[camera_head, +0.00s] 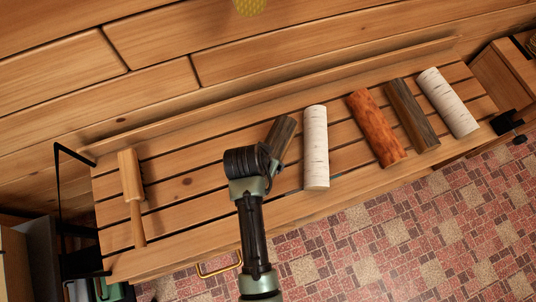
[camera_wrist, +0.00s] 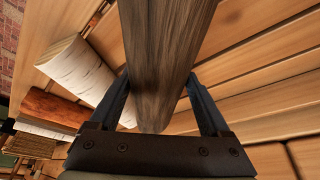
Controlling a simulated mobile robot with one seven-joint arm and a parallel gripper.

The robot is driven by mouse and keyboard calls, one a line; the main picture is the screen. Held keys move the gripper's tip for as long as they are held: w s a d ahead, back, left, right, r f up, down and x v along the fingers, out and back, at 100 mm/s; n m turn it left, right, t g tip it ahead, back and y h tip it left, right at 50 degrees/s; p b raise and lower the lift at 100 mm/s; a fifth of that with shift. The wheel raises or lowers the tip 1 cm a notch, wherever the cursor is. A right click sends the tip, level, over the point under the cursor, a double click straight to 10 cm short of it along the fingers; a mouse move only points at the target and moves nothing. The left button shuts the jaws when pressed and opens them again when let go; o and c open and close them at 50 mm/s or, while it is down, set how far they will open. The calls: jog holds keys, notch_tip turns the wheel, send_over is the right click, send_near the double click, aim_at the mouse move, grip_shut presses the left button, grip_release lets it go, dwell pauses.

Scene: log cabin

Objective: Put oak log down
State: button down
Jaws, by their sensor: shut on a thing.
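A dark grey-brown log, the oak log (camera_head: 284,133), is in my gripper, over the slatted wooden bench (camera_head: 185,215). In the wrist view the log (camera_wrist: 165,55) runs between the two fingers of my gripper (camera_wrist: 160,88), which is shut on it. In the head view my arm hides the fingers and the log's near end. Whether the log touches the slats cannot be told. A white birch log (camera_head: 316,147) lies just right of it; it also shows at the left in the wrist view (camera_wrist: 78,68).
Further right on the bench lie a reddish log (camera_head: 377,128), another dark log (camera_head: 411,115) and a second white log (camera_head: 448,102). A wooden mallet (camera_head: 132,180) lies at the left. Slats between mallet and gripper are bare. A raised board (camera_head: 270,90) runs along the back.

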jog(key=shift+w+f+b, duration=0.1)
jog(key=shift+f+b, duration=0.45)
jog(key=shift+f, duration=1.2)
jog(key=shift+f, duration=0.15)
grip_release()
jog(key=p+v, duration=0.3)
jog(key=v, duration=0.9)
jog(key=shift+p, duration=0.35)
